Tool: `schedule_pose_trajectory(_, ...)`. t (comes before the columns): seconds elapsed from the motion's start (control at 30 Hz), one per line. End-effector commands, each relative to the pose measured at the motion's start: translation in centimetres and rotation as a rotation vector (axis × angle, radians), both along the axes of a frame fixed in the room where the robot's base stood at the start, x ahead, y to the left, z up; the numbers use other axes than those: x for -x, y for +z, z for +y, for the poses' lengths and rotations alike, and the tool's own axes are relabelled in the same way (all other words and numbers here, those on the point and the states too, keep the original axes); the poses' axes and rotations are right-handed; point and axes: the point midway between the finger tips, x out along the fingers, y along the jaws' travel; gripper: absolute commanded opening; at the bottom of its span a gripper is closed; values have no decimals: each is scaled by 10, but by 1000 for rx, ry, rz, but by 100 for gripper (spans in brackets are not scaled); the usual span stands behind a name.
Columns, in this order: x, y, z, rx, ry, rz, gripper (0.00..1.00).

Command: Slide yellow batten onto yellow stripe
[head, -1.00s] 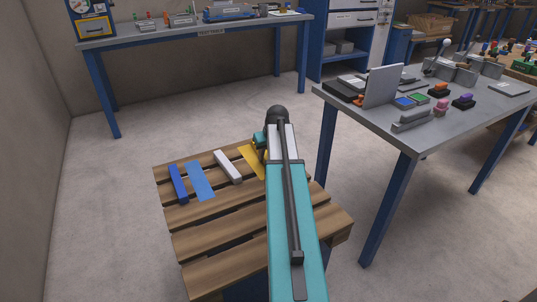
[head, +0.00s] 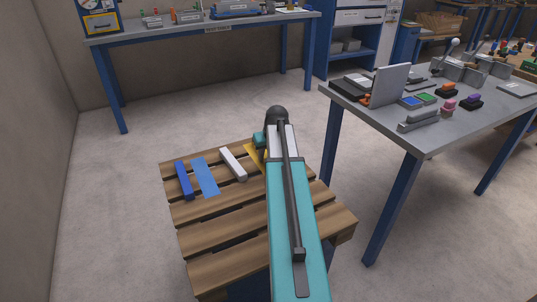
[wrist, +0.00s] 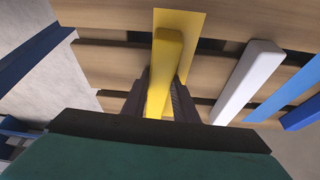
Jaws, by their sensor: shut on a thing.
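The yellow batten (wrist: 160,80) is in the wrist view, between the two dark fingers of my gripper (wrist: 161,98), which is shut on it. The flat yellow stripe (wrist: 190,28) lies on the pallet boards. The batten overlaps part of the stripe in the picture; bare stripe shows beyond its far end and along its right side. I cannot tell whether the batten touches the stripe. In the head view only a sliver of the stripe (head: 256,156) shows left of my arm, which hides the batten and the fingers.
The wooden pallet (head: 215,238) also carries a white batten (head: 233,163), a blue stripe (head: 205,177) and a blue batten (head: 184,180), left of my arm. A grey table (head: 425,133) with small parts stands at the right. A long bench (head: 190,38) stands behind.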

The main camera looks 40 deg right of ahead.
Motion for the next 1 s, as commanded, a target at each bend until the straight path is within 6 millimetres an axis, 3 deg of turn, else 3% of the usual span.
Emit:
schedule_pose_trajectory(0.93, -3, 0, 16, 0, 0, 0, 1)
schedule_pose_trajectory(0.97, -3, 0, 16, 0, 0, 0, 30)
schedule_pose_trajectory(1.0, -3, 0, 16, 0, 0, 0, 36)
